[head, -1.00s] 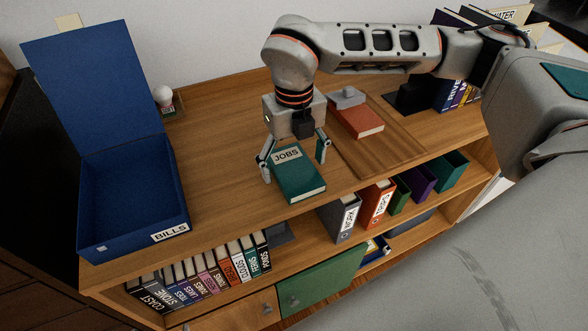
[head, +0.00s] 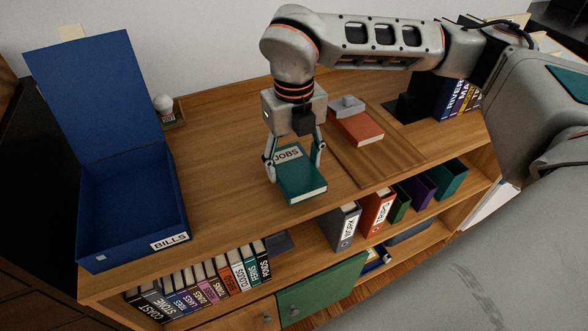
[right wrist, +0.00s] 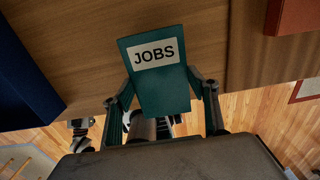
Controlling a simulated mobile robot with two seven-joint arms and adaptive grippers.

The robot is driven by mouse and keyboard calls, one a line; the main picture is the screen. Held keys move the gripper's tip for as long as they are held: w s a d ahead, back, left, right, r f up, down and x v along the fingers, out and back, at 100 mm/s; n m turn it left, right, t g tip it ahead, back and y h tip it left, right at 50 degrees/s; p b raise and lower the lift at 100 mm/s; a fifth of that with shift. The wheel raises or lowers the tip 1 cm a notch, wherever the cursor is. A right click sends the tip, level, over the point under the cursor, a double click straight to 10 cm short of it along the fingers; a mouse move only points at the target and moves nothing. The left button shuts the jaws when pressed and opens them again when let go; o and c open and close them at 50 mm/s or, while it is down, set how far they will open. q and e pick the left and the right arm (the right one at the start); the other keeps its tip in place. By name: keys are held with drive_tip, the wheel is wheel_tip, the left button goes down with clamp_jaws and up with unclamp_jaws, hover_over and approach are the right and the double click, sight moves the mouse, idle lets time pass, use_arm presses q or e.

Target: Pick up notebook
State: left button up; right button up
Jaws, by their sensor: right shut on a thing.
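The notebook (head: 302,186) is a teal book with a white label reading JOBS. It lies on top of the wooden cabinet, near its front edge. My right gripper (head: 294,168) reaches down from above, with one finger on each side of the notebook, and is shut on it. In the right wrist view the notebook (right wrist: 163,85) sits between the two fingers, its label facing the camera. I cannot tell whether it is lifted off the wood. My left gripper is not in view.
An open blue box (head: 128,205) labelled BILLS stands at the left. A red book (head: 358,127) with a grey object on it lies behind, to the right. Binders (head: 377,213) and several books (head: 205,283) fill the shelf below. The cabinet top (head: 225,135) between box and notebook is clear.

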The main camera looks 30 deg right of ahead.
sight(294, 168)
wheel_tip(294, 168, up, 17)
drive_tip(key=shift+r+p, duration=0.15)
drive_tip(key=shift+p, duration=0.15)
